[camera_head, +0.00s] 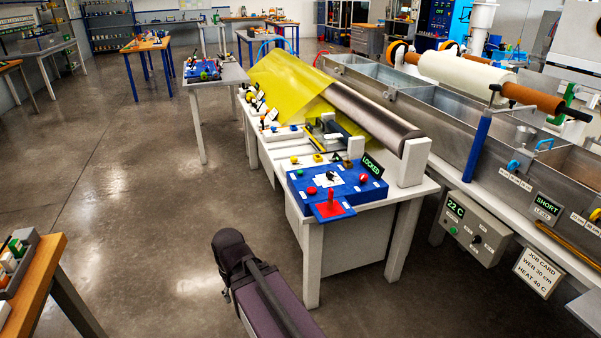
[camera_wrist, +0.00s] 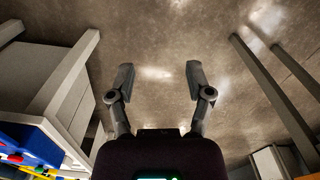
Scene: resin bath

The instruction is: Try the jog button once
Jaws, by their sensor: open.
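A blue control panel (camera_head: 300,190) sits on the near end of the white bench, with several knobs and buttons. A red button (camera_head: 364,178) is at its right, another red button (camera_head: 311,190) at its left, and a red upright lever on a red plate (camera_head: 330,207) at its front. Which control is the jog button cannot be read. A sign (camera_head: 372,165) behind it reads LOCKED. My gripper (camera_wrist: 160,78) is open and empty over the floor, away from the panel. The panel's edge (camera_wrist: 30,142) shows at lower left in the wrist view.
A yellow sheet (camera_head: 290,82) runs over a dark roller (camera_head: 375,118) behind the panel. A grey box (camera_head: 470,232) reading 22 C hangs on the steel bath's front at right. White bench legs (camera_head: 313,265) stand near my arm. The floor (camera_head: 140,210) at left is open.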

